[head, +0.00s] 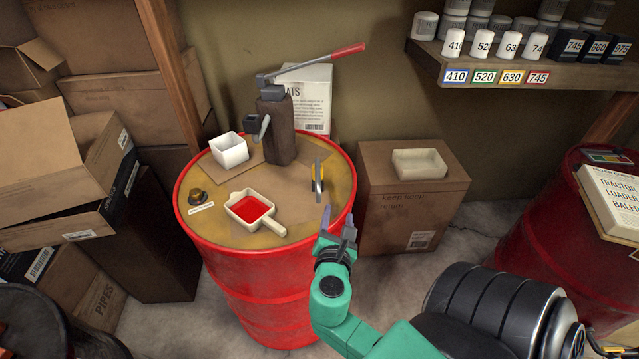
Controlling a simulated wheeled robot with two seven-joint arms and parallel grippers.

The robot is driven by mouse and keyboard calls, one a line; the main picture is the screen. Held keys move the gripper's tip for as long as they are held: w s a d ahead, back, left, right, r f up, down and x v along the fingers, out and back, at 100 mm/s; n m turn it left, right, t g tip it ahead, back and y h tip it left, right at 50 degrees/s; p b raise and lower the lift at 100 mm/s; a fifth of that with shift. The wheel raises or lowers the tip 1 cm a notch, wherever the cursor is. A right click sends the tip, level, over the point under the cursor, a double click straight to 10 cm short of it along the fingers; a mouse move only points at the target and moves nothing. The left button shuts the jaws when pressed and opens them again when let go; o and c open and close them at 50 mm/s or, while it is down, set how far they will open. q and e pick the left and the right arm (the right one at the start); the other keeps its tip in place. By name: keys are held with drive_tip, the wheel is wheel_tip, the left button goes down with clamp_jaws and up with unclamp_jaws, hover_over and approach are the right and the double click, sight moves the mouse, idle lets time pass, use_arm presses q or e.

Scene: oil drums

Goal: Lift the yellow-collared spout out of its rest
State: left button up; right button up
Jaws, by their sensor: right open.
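A small upright piece with a yellow part and a grey part (318,181) stands near the right side of the red drum's top (226,266). It looks like the yellow-collared spout, but its rest cannot be made out. My right gripper (338,222) is open and empty at the drum's right rim, just below and to the right of this piece in the head view, apart from it. My left gripper is not in view.
On the drum stand a pump with a red-handled lever (274,128), a white square cup (230,151), a handled tray of red liquid (248,208) and a small dark brown piece (197,197). A cardboard box (410,205) stands right; a shelf (520,75) is upper right.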

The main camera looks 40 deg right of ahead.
sight(318, 171)
drive_tip(key=w+a+r+n+t, duration=0.2)
drive_tip(key=w+a+n+t, duration=0.15)
drive_tip(key=n, duration=0.45)
drive_tip(key=p+x, duration=0.1)
drive_tip(key=x, duration=0.5)
drive_tip(key=p+x, duration=0.2)
drive_tip(key=x, duration=0.5)
drive_tip(key=shift+d+f, duration=0.2)
drive_tip(key=shift+d, duration=0.1)
clamp_jaws()
